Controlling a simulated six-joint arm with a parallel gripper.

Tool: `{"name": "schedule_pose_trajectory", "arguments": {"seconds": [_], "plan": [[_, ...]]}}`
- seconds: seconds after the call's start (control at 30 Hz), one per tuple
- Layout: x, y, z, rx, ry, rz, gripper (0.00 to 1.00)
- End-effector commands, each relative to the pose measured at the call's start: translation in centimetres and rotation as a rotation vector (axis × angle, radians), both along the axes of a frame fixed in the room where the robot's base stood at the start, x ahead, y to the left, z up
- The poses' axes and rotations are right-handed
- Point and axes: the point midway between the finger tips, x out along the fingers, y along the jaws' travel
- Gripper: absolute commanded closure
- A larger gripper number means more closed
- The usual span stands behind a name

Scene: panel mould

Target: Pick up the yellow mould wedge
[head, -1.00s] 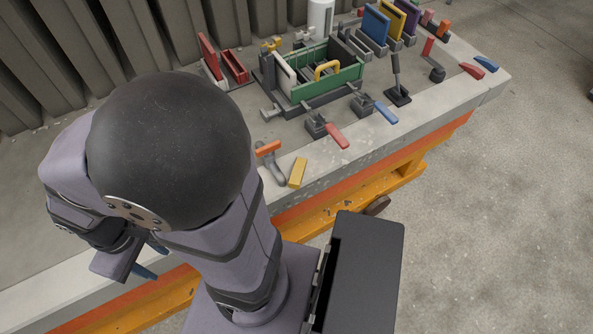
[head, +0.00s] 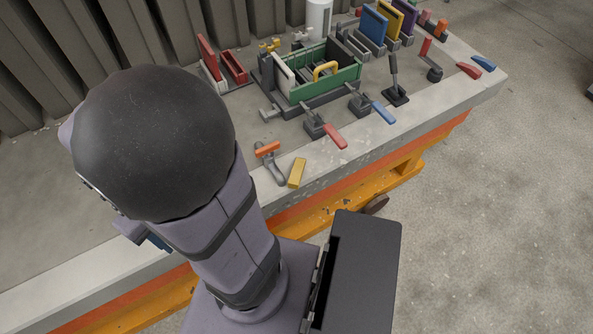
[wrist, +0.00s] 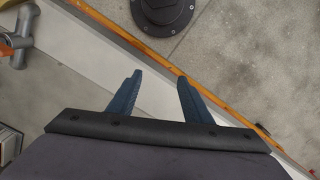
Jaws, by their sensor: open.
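The yellow mould wedge (head: 297,172) lies on the grey bench top near its front edge in the head view. It sits just right of a grey clamp with an orange handle (head: 268,150). The wrist view does not show the wedge. My gripper (wrist: 158,80) shows two blue fingers there, apart and with nothing between them, over the bench's pale edge strip. In the head view my arm hides most of the gripper; a small blue part (head: 158,241) shows low at the left, well left of the wedge.
Toggle clamps with a red handle (head: 334,136) and a blue handle (head: 383,112) stand behind and right of the wedge. A green mould box (head: 340,78) is farther back. Panels stand in racks at the back right. Bench top left of my arm is bare.

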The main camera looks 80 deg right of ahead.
Motion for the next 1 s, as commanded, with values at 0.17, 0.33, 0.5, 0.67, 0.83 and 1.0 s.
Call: {"name": "schedule_pose_trajectory", "arguments": {"seconds": [0.17, 0.33, 0.5, 0.67, 0.83, 1.0], "plan": [[-3.3, -4.7, 0.3, 0.025, 0.052, -0.269, 0.55], [-7.0, -8.1, 0.3, 0.060, 0.092, -0.514, 0.55], [-11.1, -10.6, 0.2, 0.103, 0.122, -0.758, 0.55], [-14.8, -12.5, 0.0, 0.133, 0.128, -0.966, 0.55], [-17.8, -14.3, -0.5, 0.138, 0.112, -1.127, 0.55], [-20.2, -16.7, -1.2, 0.108, 0.077, -1.245, 0.55]]}}
